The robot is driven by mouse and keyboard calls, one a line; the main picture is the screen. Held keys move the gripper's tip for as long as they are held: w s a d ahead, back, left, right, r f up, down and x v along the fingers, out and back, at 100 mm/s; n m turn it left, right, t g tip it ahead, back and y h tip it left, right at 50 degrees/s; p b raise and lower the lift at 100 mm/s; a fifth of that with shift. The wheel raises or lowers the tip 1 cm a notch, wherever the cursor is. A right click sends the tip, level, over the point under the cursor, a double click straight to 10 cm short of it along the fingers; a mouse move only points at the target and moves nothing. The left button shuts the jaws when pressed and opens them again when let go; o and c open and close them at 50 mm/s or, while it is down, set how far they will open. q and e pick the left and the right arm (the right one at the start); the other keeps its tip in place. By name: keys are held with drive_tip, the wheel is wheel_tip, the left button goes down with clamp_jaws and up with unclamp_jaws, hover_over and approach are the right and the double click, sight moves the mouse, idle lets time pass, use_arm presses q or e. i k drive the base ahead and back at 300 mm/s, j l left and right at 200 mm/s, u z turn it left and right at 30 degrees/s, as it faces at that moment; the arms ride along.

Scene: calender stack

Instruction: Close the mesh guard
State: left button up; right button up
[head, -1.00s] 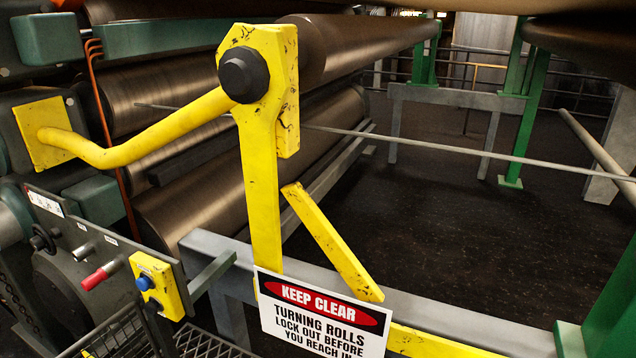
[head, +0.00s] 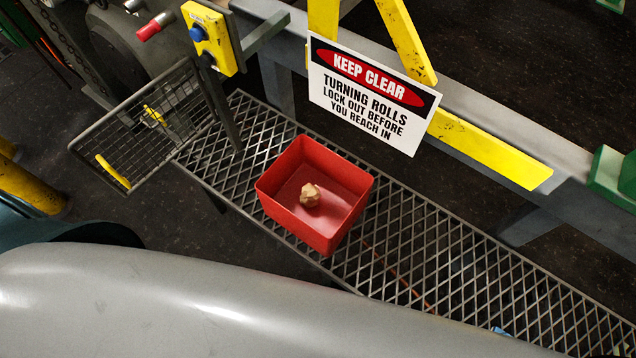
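The mesh guard (head: 165,125) is a dark framed wire panel at the upper left of the head view. It joins a dark upright post (head: 220,112) on its right side and stands out to the left from it, swung away from the grating edge. A yellow bar handle (head: 113,172) is on its lower left part. A smaller yellow piece (head: 154,116) shows at the mesh; I cannot tell whether it is on the panel or behind it. Neither of my grippers is in view.
A red bin (head: 318,232) holding a tan lump (head: 310,195) sits on the mesh grating (head: 410,262). A yellow box with a blue button (head: 210,40) and a keep-clear sign (head: 372,92) stand behind. Dark floor (head: 125,207) is open below the guard.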

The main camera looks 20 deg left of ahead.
sight(114, 113)
drive_tip(key=j+u, duration=0.3)
drive_tip(key=u, duration=0.15)
drive_tip(key=j+u, duration=0.25)
drive_tip(key=u, duration=0.2)
drive_tip(key=i+j+u, duration=0.15)
drive_tip(key=u, duration=0.3)
drive_tip(key=j, duration=0.1)
